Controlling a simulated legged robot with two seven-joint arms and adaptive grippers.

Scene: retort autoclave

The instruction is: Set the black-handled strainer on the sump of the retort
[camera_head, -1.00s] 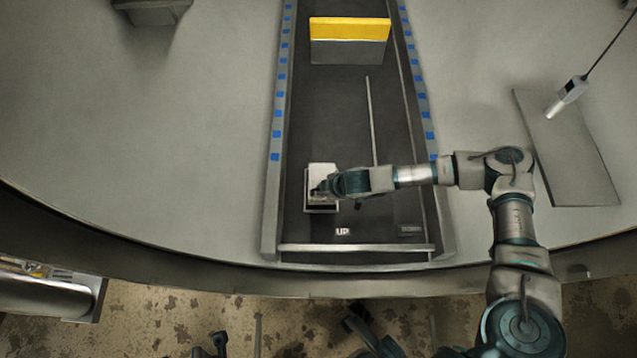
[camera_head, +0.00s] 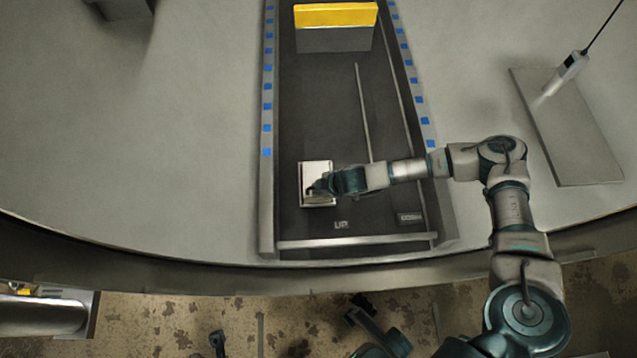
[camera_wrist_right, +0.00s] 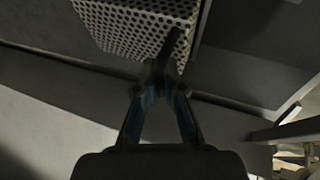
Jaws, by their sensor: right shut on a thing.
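The strainer (camera_head: 314,172) is a pale, box-like piece in the lower left part of the dark channel in the head view. In the right wrist view it is a perforated metal basket (camera_wrist_right: 130,22) with a black handle (camera_wrist_right: 174,42). My right gripper (camera_head: 318,188) is shut on the handle; its fingers (camera_wrist_right: 161,78) come together there in the wrist view. The gripper covers part of the strainer. I cannot make out the sump separately under or around it, nor whether the strainer touches the floor.
The dark channel (camera_head: 335,130) has raised side rails with blue marks and a cross bar (camera_head: 350,242) at its near end. A yellow-topped block (camera_head: 335,28) stands at its far end. A probe on a cable (camera_head: 567,66) hangs over a grey plate (camera_head: 570,135) at right.

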